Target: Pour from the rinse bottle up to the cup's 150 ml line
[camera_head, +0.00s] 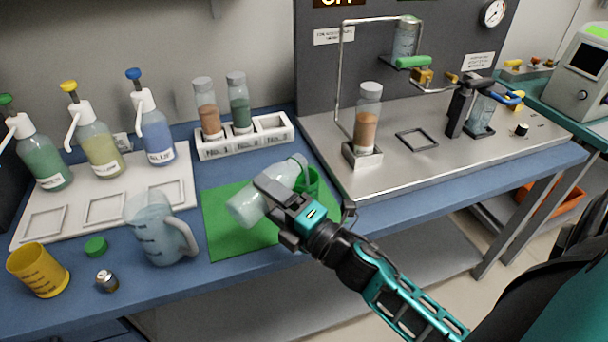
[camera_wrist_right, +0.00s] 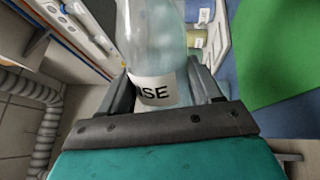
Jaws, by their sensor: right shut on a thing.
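The rinse bottle (camera_head: 252,204) is pale and translucent; part of its label, ending in "SE", shows in the wrist view (camera_wrist_right: 150,40). My right gripper (camera_head: 283,200) is shut on its body and holds it tilted, almost on its side, its narrower end up and to the right. That end is at a green cup (camera_head: 314,182) on the green mat (camera_head: 222,232). The gripper and bottle hide much of the cup. I cannot see its lines, its level, or any stream. My left gripper is not in view.
A clear jug (camera_head: 150,232), a yellow marked cup (camera_head: 38,272), a green cap (camera_head: 96,246) and a small metal piece (camera_head: 107,282) stand at left. Pump bottles (camera_head: 158,135) and a white vial rack (camera_head: 205,152) are behind. A steel rig (camera_head: 450,160) is at right.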

